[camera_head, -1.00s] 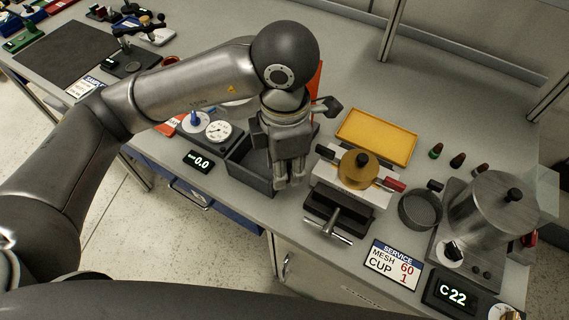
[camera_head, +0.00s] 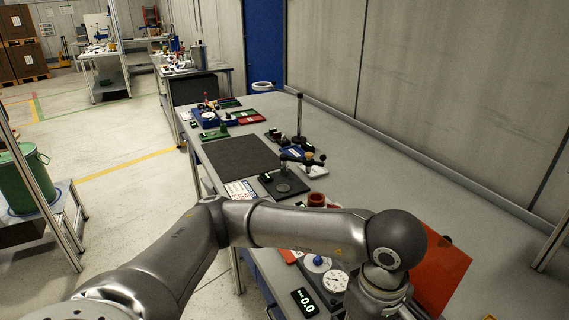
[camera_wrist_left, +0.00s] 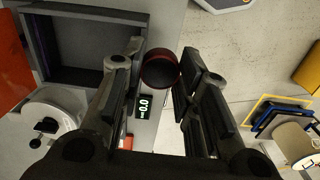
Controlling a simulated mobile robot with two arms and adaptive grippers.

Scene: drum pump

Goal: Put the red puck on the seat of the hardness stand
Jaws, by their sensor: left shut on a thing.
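In the left wrist view, a dark red round puck (camera_wrist_left: 160,70) sits between the fingertips of my left gripper (camera_wrist_left: 161,76), which is shut on it. In the head view my left gripper (camera_head: 376,300) hangs at the bottom right, its fingertips cut off by the frame and the puck out of sight. A stand with a black base, a round seat and a short post with a cross handle, apparently the hardness stand (camera_head: 284,183), stands farther along the bench. My gripper is well apart from it. My right gripper is not in view.
A red cup-like ring (camera_head: 317,200) stands near the stand, just beyond my left arm. A dial gauge (camera_head: 335,281) and a 0.0 display (camera_head: 304,301) lie by my gripper. An orange panel (camera_head: 441,270) stands at right. A dark mat (camera_head: 241,163) lies clear on the bench.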

